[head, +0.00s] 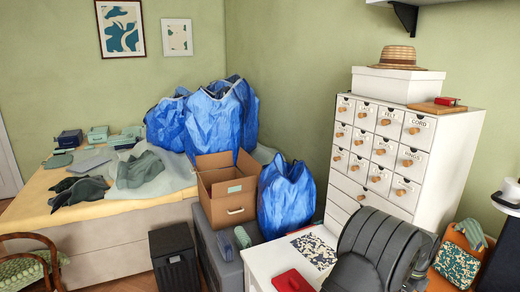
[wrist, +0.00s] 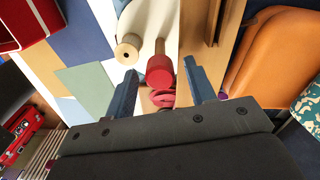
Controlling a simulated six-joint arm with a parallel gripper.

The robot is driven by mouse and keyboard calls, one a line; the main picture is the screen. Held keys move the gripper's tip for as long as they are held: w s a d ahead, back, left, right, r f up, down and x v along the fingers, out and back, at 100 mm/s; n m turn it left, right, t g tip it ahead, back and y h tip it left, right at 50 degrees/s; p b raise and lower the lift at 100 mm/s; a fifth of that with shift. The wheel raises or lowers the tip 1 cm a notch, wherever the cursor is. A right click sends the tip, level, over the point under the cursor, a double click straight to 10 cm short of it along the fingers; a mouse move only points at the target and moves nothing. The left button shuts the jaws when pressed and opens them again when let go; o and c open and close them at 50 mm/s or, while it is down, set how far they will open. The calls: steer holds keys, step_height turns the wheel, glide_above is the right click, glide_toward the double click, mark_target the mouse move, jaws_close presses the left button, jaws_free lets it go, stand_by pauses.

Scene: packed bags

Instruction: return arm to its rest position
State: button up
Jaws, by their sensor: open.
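My gripper (wrist: 160,69) shows in the wrist view with its two dark blue fingers apart. The gap between them holds nothing that I can see gripped. A red knob-like piece on a wooden stem (wrist: 160,72) shows beyond and between the fingers, with more red rounded pieces below it. A pale wooden spool-like piece (wrist: 128,48) is just left of it. I cannot tell how far these are from the fingertips. I cannot make out my gripper in the head view.
A white table (head: 262,262) carries a red item (head: 292,281) and a patterned sheet (head: 314,250). A white drawer cabinet (head: 447,155) stands behind. A blue bag (head: 287,198) and an open cardboard box (head: 228,207) sit left.

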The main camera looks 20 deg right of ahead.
steer(key=shift+n, duration=0.8)
stand_by(1.0)
